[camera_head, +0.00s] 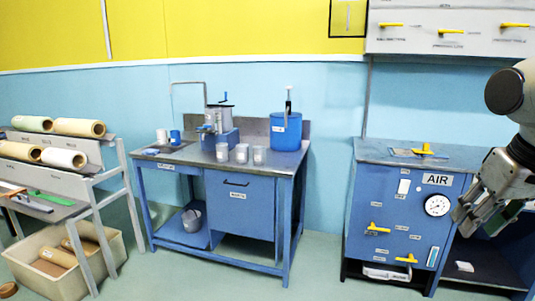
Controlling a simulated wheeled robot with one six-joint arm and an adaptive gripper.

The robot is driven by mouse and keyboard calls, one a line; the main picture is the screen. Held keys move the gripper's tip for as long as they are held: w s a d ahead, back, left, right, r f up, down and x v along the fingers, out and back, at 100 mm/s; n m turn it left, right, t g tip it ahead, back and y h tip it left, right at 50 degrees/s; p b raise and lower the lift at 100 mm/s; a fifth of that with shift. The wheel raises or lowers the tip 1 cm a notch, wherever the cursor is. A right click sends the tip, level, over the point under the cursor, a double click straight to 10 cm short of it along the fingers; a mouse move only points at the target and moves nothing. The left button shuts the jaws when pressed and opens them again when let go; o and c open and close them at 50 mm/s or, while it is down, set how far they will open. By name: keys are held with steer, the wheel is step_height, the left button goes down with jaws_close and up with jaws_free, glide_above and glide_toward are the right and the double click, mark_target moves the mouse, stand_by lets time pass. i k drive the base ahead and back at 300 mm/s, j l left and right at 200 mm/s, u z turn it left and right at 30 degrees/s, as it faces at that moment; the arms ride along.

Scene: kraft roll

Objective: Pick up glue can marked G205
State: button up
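No marking G205 can be read at this size, so I cannot tell which container is the glue can. On the blue workbench (230,176) stand a blue pot (286,133) with a small white label and a rod rising from it, and several small pale cans, such as the middle can (242,153) near the front edge. A grey bucket (192,221) sits on the lower shelf. My gripper (464,222) hangs at the right edge by the air cabinet, far from the bench. Its fingers point down-left and their gap is unclear.
The blue air cabinet (400,220) with a gauge and yellow handles stands right of the bench. A rack of brown rolls (78,127) and a bin (42,277) stand at left. The floor (215,280) before the bench is clear. A panel (450,27) hangs upper right.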

mark_target(242, 149)
steer(key=i+j+z, duration=0.1)
steer(key=j, duration=0.2)
steer(key=i+j+z, duration=0.1)
steer(key=j, duration=0.25)
steer(key=i+j+z, duration=0.15)
steer(key=j, duration=0.2)
steer(key=i+j+z, duration=0.1)
steer(key=j, duration=0.25)
steer(key=i+j, duration=0.15)
steer(key=j, duration=0.25)
steer(key=i+j, duration=0.15)
steer(key=j, duration=0.25)
steer(key=i+j, duration=0.15)
steer(key=j, duration=0.25)
steer(key=i+j+z, duration=0.1)
steer(key=j, duration=0.3)
steer(key=i+j, duration=0.15)
steer(key=j, duration=0.25)
steer(key=i+j, duration=0.15)
steer(key=j, duration=0.25)
steer(key=i+j, duration=0.1)
steer(key=j, duration=0.3)
steer(key=i+j, duration=0.25)
steer(key=j, duration=0.2)
steer(key=i+j, duration=0.25)
steer(key=j, duration=0.15)
